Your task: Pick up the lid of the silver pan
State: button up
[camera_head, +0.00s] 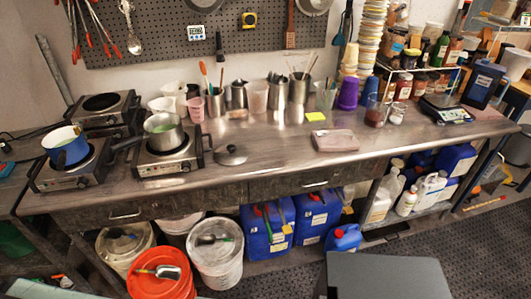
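A silver pan (164,133) stands on a hot plate (168,163) at the left of the metal counter. It is open at the top, with something greenish inside, and its handle points left. A round grey lid (230,156) with a dark knob lies flat on the counter, just right of that hot plate and apart from the pan. My gripper does not show in this view.
A blue enamel pan (66,147) stands on another hot plate at the far left. Cups and tool holders line the counter's back. A pinkish-grey block (335,140) lies right of the lid, with bare counter between. Buckets (216,262) stand below.

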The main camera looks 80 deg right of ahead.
aim_at(230, 154)
jog(key=z, duration=1.9)
jog(key=k, duration=1.1)
jog(key=z, duration=0.4)
jog(key=i, duration=1)
jog(key=z, duration=0.05)
